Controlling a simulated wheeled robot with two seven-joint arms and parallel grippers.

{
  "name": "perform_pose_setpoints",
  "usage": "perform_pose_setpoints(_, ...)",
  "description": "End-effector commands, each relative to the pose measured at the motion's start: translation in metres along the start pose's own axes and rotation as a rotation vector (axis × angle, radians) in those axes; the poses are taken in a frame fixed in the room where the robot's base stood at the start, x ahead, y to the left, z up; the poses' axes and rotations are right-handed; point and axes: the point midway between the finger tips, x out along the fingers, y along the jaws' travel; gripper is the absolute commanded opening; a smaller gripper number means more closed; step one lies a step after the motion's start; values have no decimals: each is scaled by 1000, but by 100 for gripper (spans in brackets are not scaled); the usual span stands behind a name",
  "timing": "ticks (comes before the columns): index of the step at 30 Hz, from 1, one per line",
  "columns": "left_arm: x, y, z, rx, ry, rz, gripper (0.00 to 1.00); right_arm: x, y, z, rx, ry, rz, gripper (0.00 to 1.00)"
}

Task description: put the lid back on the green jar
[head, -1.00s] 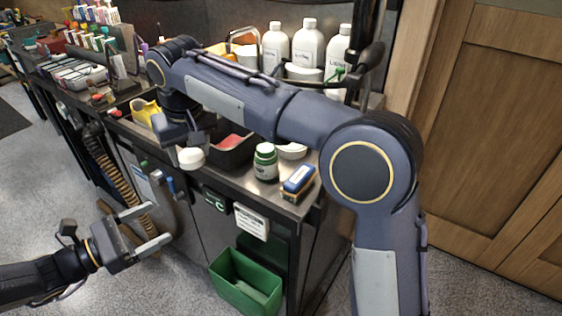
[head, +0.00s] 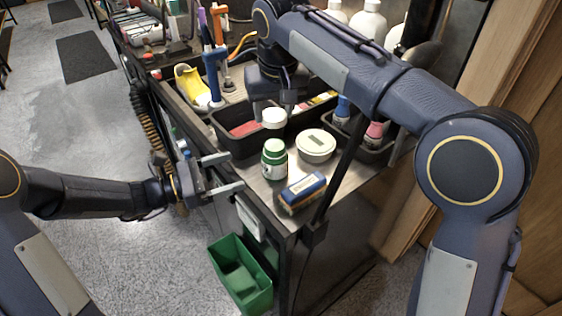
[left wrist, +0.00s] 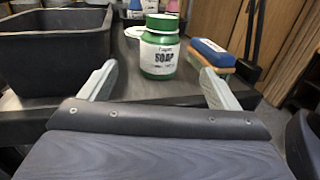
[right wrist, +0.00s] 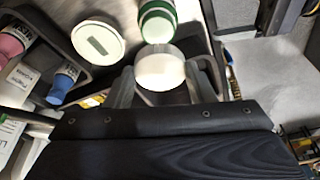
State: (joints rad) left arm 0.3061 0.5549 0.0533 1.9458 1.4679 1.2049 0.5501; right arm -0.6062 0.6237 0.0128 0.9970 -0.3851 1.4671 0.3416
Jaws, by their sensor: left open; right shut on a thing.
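The green jar (head: 275,162) stands upright on the cart top near its front edge. Its label reads SOAP in the left wrist view (left wrist: 160,57), and its green neck and pale top show in the right wrist view (right wrist: 157,20). My right gripper (head: 273,107) is shut on the white lid (head: 274,119), holding it apart from the jar, just beyond it in the head view. The lid fills the gap between the fingers in the right wrist view (right wrist: 160,72). My left gripper (head: 233,173) is open and empty left of the jar, its fingers pointing towards it.
A black tray (head: 232,141) is at the left, and a bin with bottles (head: 377,150) at the back right. A green bin (head: 243,280) hangs below the cart's edge.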

Motion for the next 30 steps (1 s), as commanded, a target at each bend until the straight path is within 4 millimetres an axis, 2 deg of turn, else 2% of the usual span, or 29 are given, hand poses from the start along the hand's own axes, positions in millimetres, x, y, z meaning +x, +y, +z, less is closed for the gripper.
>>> perform_pose_setpoints(5, 3, 0, 0, 0, 0, -2, 83, 0, 0, 0, 1, 0, 0, 28)
perform_pose_setpoints(8, 12, 0, 0, 0, 0, -3, 83, 0, 0, 0, 1, 0, 0, 28)
perform_pose_setpoints(21, 92, -1, 0, 0, 0, -5, 83, 0, 0, 0, 1, 0, 0, 28)
perform_pose_setpoints(25, 108, -1, 0, 1, 0, -3, 83, 0, 0, 0, 1, 0, 0, 28)
perform_pose_setpoints(30, 119, 0, 0, 1, 0, -1, 83, 0, 0, 0, 1, 0, 0, 28)
